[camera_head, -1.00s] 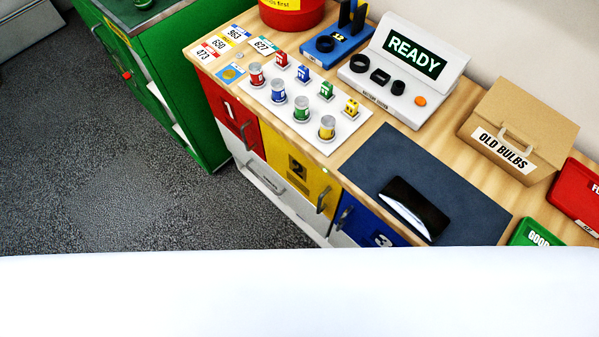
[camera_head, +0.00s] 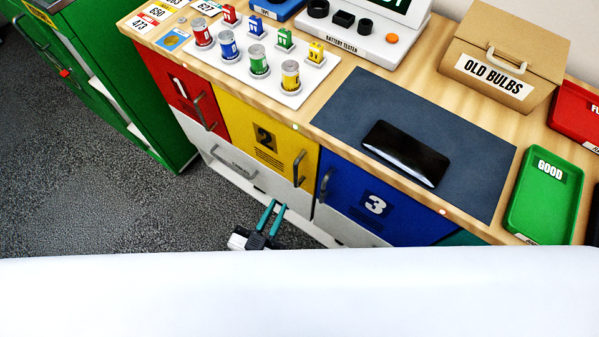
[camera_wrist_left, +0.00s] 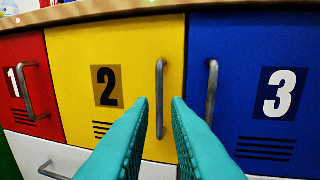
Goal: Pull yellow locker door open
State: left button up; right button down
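The yellow locker door (camera_head: 262,142), marked 2, is shut between the red and blue doors. Its grey vertical handle (camera_head: 299,168) is at its right edge. In the left wrist view the yellow door (camera_wrist_left: 112,80) fills the middle left, and its handle (camera_wrist_left: 160,98) stands just ahead of the fingertips. My left gripper (camera_head: 272,205) has teal fingers and is low in front of the cabinet. My right gripper is not in view.
The blue door (camera_head: 375,200), marked 3, has its handle (camera_head: 325,185) close beside the yellow one's. The red door (camera_head: 182,90) is at the left. White drawers (camera_head: 240,170) lie below. A green cabinet (camera_head: 110,100) stands at left, with free floor in front.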

aim_at(295, 172)
pick_arm(q)
jog(key=x, duration=1.1)
jog(key=shift+w+f, duration=0.1)
jog(key=shift+w, duration=0.1)
grip_shut()
